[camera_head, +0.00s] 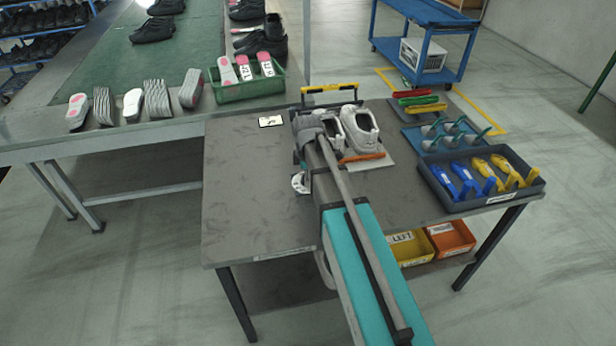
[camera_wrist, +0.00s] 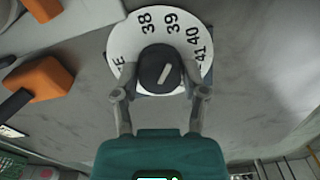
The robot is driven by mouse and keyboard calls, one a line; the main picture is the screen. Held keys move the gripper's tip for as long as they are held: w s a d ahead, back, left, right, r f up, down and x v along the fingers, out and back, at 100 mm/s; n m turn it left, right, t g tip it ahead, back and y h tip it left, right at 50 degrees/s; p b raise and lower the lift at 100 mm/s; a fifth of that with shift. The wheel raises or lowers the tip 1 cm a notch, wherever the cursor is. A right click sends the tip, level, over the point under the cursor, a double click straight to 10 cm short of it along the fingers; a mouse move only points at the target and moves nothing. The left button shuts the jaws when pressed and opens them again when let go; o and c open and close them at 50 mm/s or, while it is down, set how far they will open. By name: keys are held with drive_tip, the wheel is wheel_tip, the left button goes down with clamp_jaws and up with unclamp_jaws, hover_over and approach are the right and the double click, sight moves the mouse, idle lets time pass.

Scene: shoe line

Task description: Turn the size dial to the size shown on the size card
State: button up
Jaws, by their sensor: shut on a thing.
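The size dial (camera_wrist: 122,42) is a white disc with a dark round knob (camera_wrist: 158,60) in the wrist view. The numbers 38, 39, 40 and 41 show along its rim. The white mark on the knob leans up and right, roughly towards 39. My gripper (camera_wrist: 160,88) has a finger at each side of the knob and is shut on it. In the head view, the dial (camera_head: 299,184) shows as a white edge beside my arm, which hides the rest. The size card (camera_head: 271,121) lies flat on the table to the upper left; its number is too small to read.
White shoes (camera_head: 360,134) stand close to the right of my arm. Further right are a tray (camera_head: 431,190) of blue and yellow tools and a blue rack (camera_head: 413,141). A green crate (camera_head: 250,91) stands behind. The table's left part (camera_head: 245,200) is clear.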

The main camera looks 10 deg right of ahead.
drive_tip(key=shift+s+n, duration=0.1)
drive_tip(key=shift+n, duration=0.4)
drive_tip(key=o, duration=1.2)
drive_tip(key=shift+c, duration=0.2)
drive_tip(key=shift+r, duration=0.1)
